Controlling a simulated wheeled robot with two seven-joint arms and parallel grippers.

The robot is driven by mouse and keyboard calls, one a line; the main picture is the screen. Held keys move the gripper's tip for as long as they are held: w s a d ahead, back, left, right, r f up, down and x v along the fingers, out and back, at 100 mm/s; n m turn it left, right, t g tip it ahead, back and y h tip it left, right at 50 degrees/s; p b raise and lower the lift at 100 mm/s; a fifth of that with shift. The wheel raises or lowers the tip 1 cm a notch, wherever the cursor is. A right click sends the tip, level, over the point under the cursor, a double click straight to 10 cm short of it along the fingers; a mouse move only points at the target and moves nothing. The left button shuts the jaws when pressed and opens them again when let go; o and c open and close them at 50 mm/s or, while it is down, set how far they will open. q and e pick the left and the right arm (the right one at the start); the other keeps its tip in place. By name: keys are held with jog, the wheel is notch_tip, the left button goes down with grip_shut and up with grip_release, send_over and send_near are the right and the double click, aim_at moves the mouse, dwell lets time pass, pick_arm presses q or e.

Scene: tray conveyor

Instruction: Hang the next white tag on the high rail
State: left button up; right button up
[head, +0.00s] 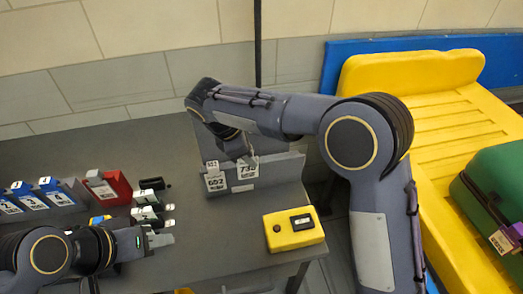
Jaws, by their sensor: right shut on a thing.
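A white tag marked "T32" (247,171) hangs upright at the grey rail stand (278,172) in the middle of the head view. A second white tag, which seems to read "G02" (215,182), hangs just left of it, slightly lower. My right gripper (241,155) is shut, pointing down at the top of the T32 tag; my forearm hides part of the jaws and the stand behind. Whether the tag touches the rail cannot be told. My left gripper (164,240) is low at the left, over the table, pointing right and apart from the tags; its jaw opening is unclear.
Blue holders with white labels (50,190) and a red holder (108,187) stand at the table's left. Several black-and-white items (150,212) lie beside them. A yellow button box (293,229) sits near the right edge. A yellow conveyor (440,125) carries a green case (497,190).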

jog(key=shift+s+a, duration=0.1)
jog(key=shift+a, duration=0.1)
jog(key=shift+r, duration=0.15)
jog(key=shift+r+p, duration=3.15)
jog(key=shift+p, duration=0.25)
